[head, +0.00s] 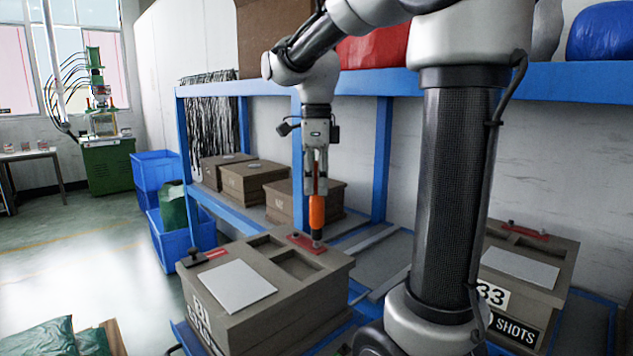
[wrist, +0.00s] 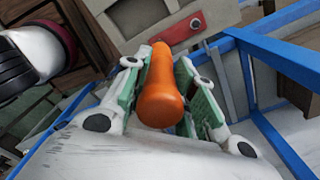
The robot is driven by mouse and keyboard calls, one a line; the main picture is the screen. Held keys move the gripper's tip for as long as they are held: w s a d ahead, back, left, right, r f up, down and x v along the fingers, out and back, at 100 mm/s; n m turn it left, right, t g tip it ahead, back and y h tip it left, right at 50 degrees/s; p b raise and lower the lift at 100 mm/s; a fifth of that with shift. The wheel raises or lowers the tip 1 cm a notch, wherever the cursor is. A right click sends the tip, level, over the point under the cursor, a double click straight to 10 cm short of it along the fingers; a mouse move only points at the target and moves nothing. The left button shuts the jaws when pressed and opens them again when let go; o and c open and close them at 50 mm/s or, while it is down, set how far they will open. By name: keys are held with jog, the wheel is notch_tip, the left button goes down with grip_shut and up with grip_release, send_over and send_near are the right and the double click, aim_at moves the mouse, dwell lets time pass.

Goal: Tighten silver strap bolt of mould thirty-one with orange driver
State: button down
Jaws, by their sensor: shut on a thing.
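My gripper (head: 316,185) points down and is shut on the orange driver (head: 316,211), whose orange handle fills the middle of the wrist view (wrist: 162,92) between the green-padded fingers (wrist: 155,85). The driver stands nearly upright over a red strap (head: 302,241) on the top right of the grey-brown mould (head: 285,315), labelled with what looks like 31. The driver's lower end meets or nearly meets the strap; contact is unclear. The silver bolt head cannot be made out there. A second red strap (head: 214,254) with a black knob (head: 194,257) lies at the mould's left.
Mould 33 (head: 530,270) with its own red strap stands at the right. Several brown boxes (head: 253,182) sit on the blue-framed rack behind. A blue rack beam (head: 400,82) crosses above. Blue crates (head: 157,172) and open floor lie to the left.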

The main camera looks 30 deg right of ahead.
jog(key=shift+f, duration=1.25)
dwell(2.5)
